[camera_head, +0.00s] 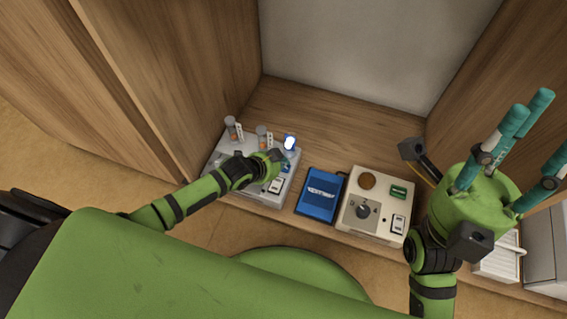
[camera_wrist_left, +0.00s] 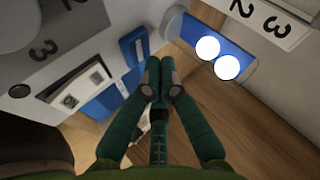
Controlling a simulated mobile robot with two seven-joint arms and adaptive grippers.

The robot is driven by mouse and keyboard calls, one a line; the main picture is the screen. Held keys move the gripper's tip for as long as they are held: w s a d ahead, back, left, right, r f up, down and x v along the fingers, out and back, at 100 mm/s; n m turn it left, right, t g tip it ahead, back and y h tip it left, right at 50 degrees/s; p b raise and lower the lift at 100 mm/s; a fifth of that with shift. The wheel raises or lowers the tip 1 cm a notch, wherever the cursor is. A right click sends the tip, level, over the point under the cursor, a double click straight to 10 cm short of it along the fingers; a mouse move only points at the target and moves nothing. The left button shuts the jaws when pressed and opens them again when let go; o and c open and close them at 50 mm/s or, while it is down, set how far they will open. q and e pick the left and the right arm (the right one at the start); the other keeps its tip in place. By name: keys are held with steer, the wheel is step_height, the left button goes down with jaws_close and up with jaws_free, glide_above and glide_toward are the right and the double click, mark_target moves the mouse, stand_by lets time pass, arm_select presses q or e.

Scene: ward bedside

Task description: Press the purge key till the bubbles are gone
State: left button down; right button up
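A grey pump unit (camera_head: 262,192) stands at the left of the wooden shelf. It bears a small blue panel (camera_head: 290,141) that glows white; in the left wrist view the panel (camera_wrist_left: 191,30) shows two bright white discs. A blue key (camera_wrist_left: 133,46) lies on the unit's face just beyond my left fingertips; I cannot read a label on it. My left gripper (camera_head: 277,157) is over the unit, its fingers together and empty; they also show in the left wrist view (camera_wrist_left: 158,72). Contact with the key cannot be told. My right gripper (camera_head: 522,135) is raised at the right, fingers spread, empty.

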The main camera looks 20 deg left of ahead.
stand_by(0.3)
arm_select(q)
step_height(320, 180, up, 5)
steer(key=p, duration=0.5)
steer(key=shift+r, duration=0.1)
steer(key=shift+d, duration=0.1)
stand_by(0.6)
